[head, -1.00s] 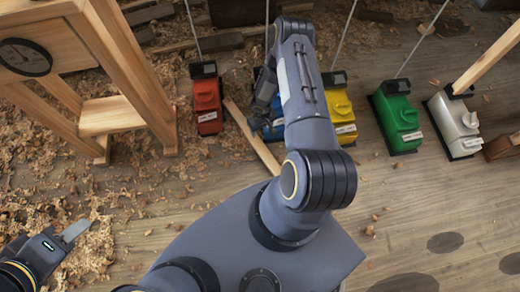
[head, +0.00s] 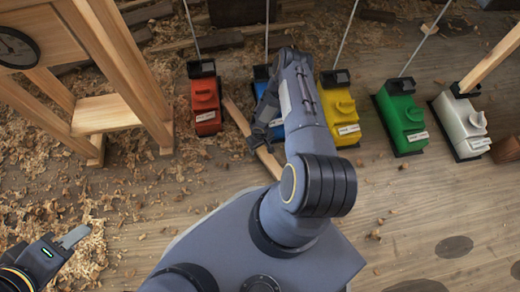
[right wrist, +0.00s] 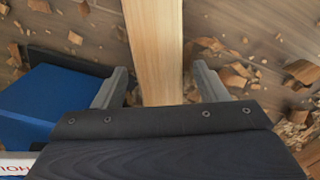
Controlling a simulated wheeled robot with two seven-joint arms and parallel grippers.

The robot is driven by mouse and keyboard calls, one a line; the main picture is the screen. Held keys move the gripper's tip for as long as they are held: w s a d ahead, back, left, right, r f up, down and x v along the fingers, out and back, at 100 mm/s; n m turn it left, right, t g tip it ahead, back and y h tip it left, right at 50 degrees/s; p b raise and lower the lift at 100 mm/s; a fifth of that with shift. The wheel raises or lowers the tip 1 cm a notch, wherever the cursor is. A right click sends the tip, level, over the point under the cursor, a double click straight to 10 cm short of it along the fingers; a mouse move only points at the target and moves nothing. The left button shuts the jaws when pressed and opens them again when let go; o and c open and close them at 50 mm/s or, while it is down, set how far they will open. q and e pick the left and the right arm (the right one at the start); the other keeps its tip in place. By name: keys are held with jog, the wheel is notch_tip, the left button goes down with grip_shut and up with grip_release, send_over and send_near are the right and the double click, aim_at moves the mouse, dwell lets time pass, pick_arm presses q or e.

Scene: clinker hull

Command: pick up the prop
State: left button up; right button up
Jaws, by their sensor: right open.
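The prop, a pale straight wooden bar (head: 237,117), lies slantwise on the floor between the red and blue blocks in the head view. In the right wrist view the bar (right wrist: 154,45) runs from the top edge down between the fingers. My right gripper (right wrist: 162,80) is open, one finger on each side of the bar, with gaps showing on both sides. In the head view my right gripper (head: 258,138) is beside the bar and partly covers it. My left gripper (head: 72,237) is at the lower left, far from the bar; its jaw opening does not show clearly.
A red block (head: 206,100) stands left of the bar. A blue block (head: 262,78), also in the right wrist view (right wrist: 42,108), is close on the right. Yellow (head: 338,105), green (head: 402,118) and white blocks (head: 461,127) follow. A wooden stand (head: 108,112) is left. Shavings litter the floor.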

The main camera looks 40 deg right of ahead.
jog(key=shift+c, duration=0.5)
grip_shut()
jog(key=shift+r, duration=0.15)
